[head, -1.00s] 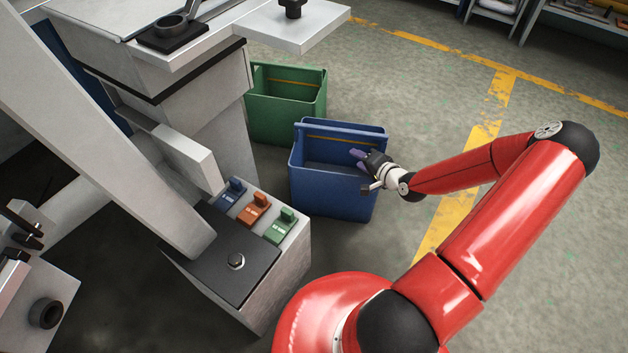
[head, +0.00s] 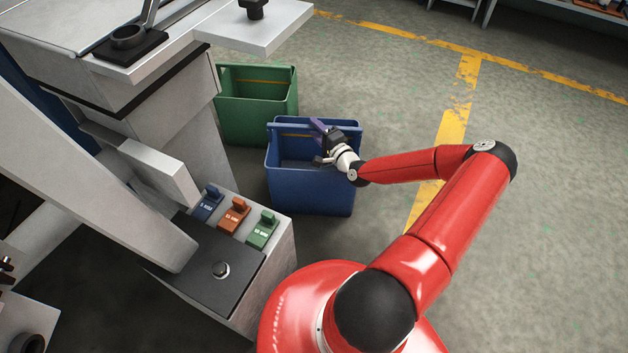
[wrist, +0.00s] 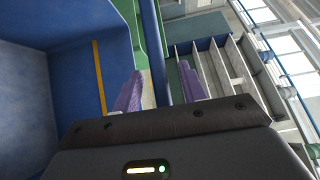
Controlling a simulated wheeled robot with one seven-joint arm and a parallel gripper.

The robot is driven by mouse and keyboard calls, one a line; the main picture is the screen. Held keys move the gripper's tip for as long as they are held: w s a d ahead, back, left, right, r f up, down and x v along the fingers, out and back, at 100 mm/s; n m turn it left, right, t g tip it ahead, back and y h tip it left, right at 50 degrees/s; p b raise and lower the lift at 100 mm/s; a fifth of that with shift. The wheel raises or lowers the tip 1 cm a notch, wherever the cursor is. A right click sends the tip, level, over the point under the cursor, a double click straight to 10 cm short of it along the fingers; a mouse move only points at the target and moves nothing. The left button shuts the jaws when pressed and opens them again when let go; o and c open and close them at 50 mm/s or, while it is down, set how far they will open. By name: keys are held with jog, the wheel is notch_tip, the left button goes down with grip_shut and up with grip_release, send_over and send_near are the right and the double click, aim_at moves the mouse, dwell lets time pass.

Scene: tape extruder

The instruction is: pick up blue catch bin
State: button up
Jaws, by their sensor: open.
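The blue catch bin (head: 310,190) stands upright on the floor, with its open top facing up and a yellow stripe inside its far wall. My gripper (head: 320,129) is over the bin's opening, at its far upper edge. In the wrist view the bin's blue inner side (wrist: 70,75) fills the left. The two purple fingers (wrist: 160,90) are apart there, with a blue bar or rim of the bin between them. The fingers are not closed on it, and I cannot tell whether either touches it.
A green bin (head: 255,105) stands just behind and left of the blue one. The grey machine (head: 180,100), with blue, orange and green switches (head: 235,215), is close on the left. Open floor with yellow lines (head: 455,120) lies to the right.

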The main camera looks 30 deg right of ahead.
jog(key=shift+w+a, duration=0.15)
jog(key=shift+w, duration=0.6)
grip_shut()
dwell(0.8)
jog(key=shift+r, duration=0.1)
